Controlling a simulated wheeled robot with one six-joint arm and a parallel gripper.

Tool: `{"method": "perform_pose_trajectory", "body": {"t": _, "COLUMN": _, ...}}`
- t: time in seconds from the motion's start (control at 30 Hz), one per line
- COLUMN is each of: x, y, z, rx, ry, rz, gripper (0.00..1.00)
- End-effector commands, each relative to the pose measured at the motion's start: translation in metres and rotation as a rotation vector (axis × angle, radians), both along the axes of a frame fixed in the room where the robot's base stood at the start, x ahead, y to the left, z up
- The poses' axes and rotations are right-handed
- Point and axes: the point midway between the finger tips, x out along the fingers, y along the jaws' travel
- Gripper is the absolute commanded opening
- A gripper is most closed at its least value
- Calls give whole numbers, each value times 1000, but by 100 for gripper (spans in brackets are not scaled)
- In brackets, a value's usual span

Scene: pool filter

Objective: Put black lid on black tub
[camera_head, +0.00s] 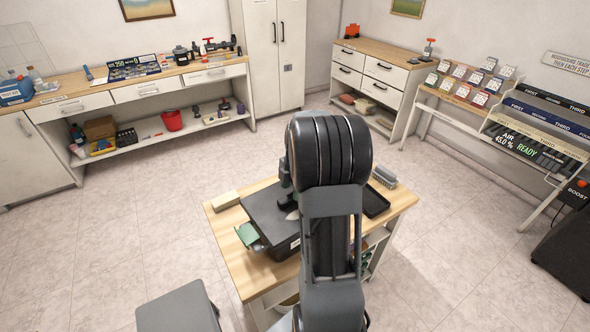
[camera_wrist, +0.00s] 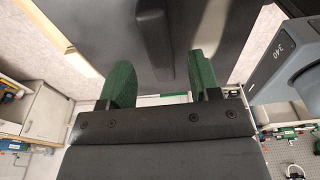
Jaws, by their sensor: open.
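The black lid (camera_wrist: 100,25) fills the top of the wrist view as a flat dark panel with a raised bar handle (camera_wrist: 153,40). My gripper (camera_wrist: 160,80) has two green fingers, apart, one to each side of the handle's line; whether they touch it I cannot tell. In the head view, the lid (camera_head: 262,207) shows as a flat dark top on the wooden island. The black tub (camera_head: 283,250) shows below it as a dark side with a pale label. My arm hides much of both, so I cannot tell how the lid sits.
The wooden island (camera_head: 228,221) also bears a pale block (camera_head: 225,200), a green item (camera_head: 247,235) beside the tub, a black tray (camera_head: 375,201) and a grey brush-like item (camera_head: 385,177). A grey unit marked 340 (camera_wrist: 285,65) is close at right in the wrist view.

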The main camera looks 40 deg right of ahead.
Motion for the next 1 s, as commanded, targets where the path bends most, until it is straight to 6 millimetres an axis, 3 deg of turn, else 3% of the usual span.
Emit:
{"method": "perform_pose_trajectory", "body": {"t": 0.3, "x": 0, "y": -9, "z": 66, "rx": -2, "ry": -5, "rz": -1, "gripper": 57}}
{"method": "perform_pose_trajectory", "body": {"t": 0.5, "x": 0, "y": -12, "z": 95, "rx": -1, "ry": -3, "rz": 0, "gripper": 57}}
{"method": "perform_pose_trajectory", "body": {"t": 0.7, "x": -1, "y": -14, "z": 109, "rx": -1, "ry": -1, "rz": 0, "gripper": 57}}
{"method": "perform_pose_trajectory", "body": {"t": 1.0, "x": -1, "y": -14, "z": 112, "rx": 0, "ry": -1, "rz": 0, "gripper": 57}}
